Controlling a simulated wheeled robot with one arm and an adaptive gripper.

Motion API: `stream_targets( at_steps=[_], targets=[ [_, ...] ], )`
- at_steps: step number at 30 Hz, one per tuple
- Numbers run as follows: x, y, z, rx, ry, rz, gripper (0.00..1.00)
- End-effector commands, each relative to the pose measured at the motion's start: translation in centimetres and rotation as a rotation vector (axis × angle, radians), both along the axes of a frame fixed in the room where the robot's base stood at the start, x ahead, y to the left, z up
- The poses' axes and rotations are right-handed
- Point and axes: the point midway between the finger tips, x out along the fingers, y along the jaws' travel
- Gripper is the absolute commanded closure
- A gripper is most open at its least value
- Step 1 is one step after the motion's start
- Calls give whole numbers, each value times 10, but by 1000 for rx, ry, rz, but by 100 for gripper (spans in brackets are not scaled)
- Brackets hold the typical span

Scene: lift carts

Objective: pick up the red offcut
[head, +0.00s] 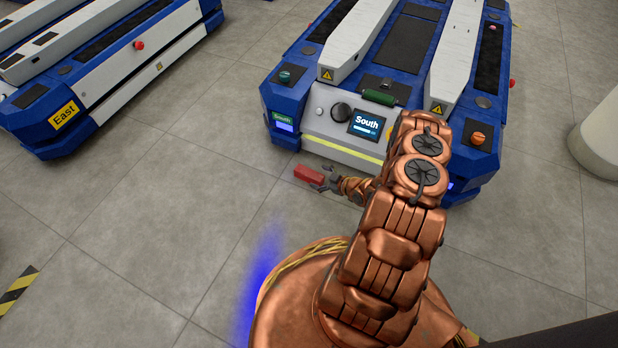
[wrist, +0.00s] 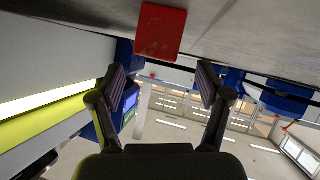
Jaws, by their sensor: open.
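The red offcut (head: 307,174) is a small red block on the grey tiled floor, in front of the South cart. My gripper (head: 328,180) is low beside its right end in the head view. In the wrist view, the red offcut (wrist: 161,32) shows its end face at the top, on the floor. My gripper (wrist: 161,82) is open there, with its two fingers apart and nothing between them. The offcut lies in line with the gap, above the fingertips in the picture. I cannot tell whether a finger touches it.
The blue and white South cart (head: 332,130) stands just behind the offcut, its front close to my gripper. The East cart (head: 100,85) is at the upper left. A white round column (head: 600,135) is at the right. The floor left of the offcut is clear.

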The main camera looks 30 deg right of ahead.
Motion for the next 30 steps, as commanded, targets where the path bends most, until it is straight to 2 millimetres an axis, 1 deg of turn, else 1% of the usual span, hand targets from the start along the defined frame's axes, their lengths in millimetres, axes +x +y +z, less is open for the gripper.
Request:
stream_targets(
  at_steps=[1, 6, 9, 18, 30],
  targets=[
    [7, 4, -7, -1, 0, 4, 23],
    [26, 10, -14, -2, -1, 3, 23],
    [33, 12, -17, -2, 0, 1, 23],
    [36, 12, -17, 0, 1, 0, 23],
    [36, 12, -17, 0, 1, 0, 65]
  ],
)
